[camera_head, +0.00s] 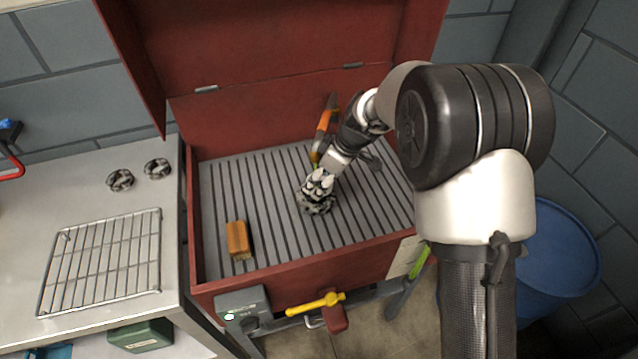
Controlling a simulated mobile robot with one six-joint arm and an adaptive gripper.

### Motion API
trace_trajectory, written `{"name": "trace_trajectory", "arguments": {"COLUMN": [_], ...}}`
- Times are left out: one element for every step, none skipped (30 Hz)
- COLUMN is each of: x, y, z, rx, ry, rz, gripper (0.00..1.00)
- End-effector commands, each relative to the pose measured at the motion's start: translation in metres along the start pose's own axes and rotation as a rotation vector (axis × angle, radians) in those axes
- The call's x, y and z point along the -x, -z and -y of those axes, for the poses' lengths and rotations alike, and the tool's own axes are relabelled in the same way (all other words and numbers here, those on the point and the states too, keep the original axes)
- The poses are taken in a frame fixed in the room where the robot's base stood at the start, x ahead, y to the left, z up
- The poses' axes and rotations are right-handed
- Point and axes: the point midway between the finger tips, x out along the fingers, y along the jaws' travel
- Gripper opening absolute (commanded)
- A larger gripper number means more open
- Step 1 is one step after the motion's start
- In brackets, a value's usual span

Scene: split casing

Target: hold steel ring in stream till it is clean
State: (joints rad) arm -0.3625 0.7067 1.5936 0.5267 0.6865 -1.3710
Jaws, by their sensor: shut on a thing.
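My gripper (321,180) reaches into the red parts washer and is shut on the steel ring (316,205). The ring is just above or touching the grooved grey floor; I cannot tell which. It looks mottled, dark and pale, and the fingers hide part of it. An orange and black nozzle or brush (326,122) stands behind the gripper, with a yellow-green tip near my fingers. A stream is not clearly visible.
The red washer (330,275) has an open lid behind and raised walls. A wooden-backed block (238,240) lies inside. On the left bench are two dark rings (120,180) (157,168) and a wire rack (103,262). A blue barrel (562,255) stands at right.

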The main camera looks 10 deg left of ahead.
Motion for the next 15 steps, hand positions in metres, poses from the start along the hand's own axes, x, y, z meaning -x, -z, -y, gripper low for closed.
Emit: {"name": "trace_trajectory", "arguments": {"x": [0.000, 0.000, 0.000, 0.000, 0.000, 0.000, 0.000, 0.000, 0.000, 0.000, 0.000, 0.000, 0.000, 0.000, 0.000], "y": [0.001, 0.002, 0.002, 0.001, 0.001, 0.002, 0.002, 0.002, 0.002, 0.002, 0.002, 0.003, 0.003, 0.003, 0.004], "z": [-0.001, -0.001, -0.001, -0.001, -0.001, 0.000, 0.001, 0.002, 0.005, 0.007, 0.010, 0.013, 0.015, 0.018, 0.021], "rx": [0.001, 0.001, 0.000, 0.000, 0.000, 0.000, 0.001, 0.001, 0.001, 0.001, 0.001, 0.001, 0.002, 0.002, 0.001], "ry": [-0.001, -0.001, -0.001, -0.001, -0.001, -0.001, -0.001, -0.001, -0.001, 0.000, 0.001, 0.001, 0.000, -0.001, 0.000], "rz": [-0.001, -0.001, -0.001, -0.001, -0.001, -0.001, -0.001, -0.001, -0.001, -0.001, -0.001, -0.001, -0.001, -0.001, -0.001], "gripper": [0.18, 0.18, 0.18, 0.18, 0.18, 0.18, 0.18, 0.18, 0.18, 0.18, 0.18, 0.18, 0.18, 0.18, 0.18]}}
